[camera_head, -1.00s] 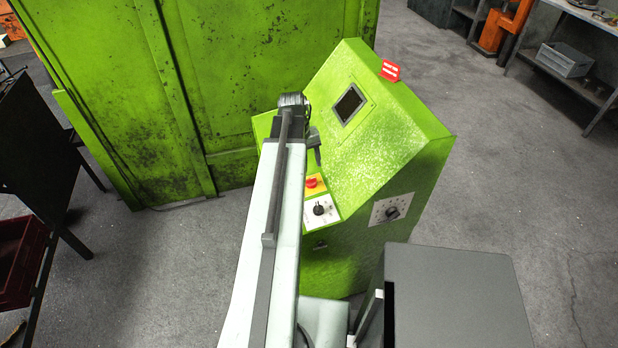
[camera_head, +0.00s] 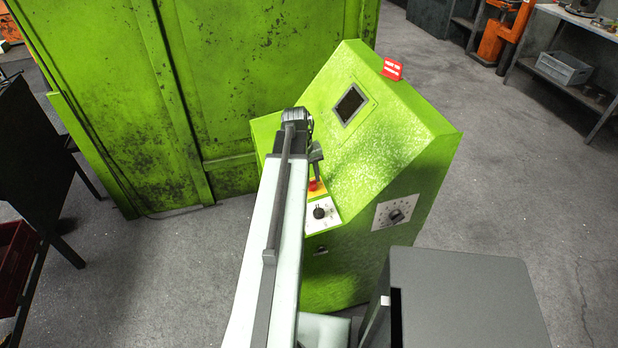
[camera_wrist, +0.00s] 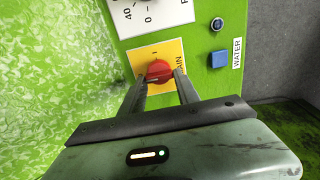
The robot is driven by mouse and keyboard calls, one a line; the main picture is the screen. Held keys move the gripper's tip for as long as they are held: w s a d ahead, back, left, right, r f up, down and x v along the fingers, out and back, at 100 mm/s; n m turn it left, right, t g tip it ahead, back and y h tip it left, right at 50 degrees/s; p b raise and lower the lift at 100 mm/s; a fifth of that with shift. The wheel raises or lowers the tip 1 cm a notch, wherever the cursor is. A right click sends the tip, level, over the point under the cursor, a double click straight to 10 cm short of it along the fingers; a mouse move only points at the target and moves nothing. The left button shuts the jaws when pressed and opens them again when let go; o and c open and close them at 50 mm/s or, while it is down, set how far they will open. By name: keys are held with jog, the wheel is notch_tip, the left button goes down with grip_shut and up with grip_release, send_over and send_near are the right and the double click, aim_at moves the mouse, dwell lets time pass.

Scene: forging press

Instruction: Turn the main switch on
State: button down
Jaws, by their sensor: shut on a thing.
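The main switch is a red rotary knob (camera_wrist: 159,71) on a yellow plate (camera_wrist: 142,54) with a "1" mark and partly covered lettering ending in "AIN". It also shows in the head view (camera_head: 313,186) on the green console. My gripper (camera_wrist: 160,77) has one finger on each side of the knob and is shut on it. In the head view my gripper (camera_head: 316,167) reaches down to the knob. The fingers and wrist body hide the lower part of the plate, and I cannot tell the knob's exact setting.
A white dial plate (camera_wrist: 150,14) lies beside the yellow plate. A blue square button (camera_wrist: 219,60) by a "WATER" label and a round button (camera_wrist: 217,24) sit to the right. The console (camera_head: 380,130) stands before a large green cabinet (camera_head: 240,80). Open floor lies right.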

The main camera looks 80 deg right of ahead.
jog(key=m, duration=0.4)
jog(key=shift+s+m, duration=0.15)
jog(key=shift+m, duration=0.15)
jog(key=m, duration=0.4)
jog(key=shift+s+m, duration=0.1)
jog(key=shift+m, duration=0.2)
jog(key=m, duration=0.4)
jog(key=shift+a+m, duration=0.1)
jog(key=shift+m, duration=0.2)
jog(key=shift+s+m, duration=0.1)
jog(key=shift+m, duration=2)
jog(key=c, duration=0.9)
grip_release()
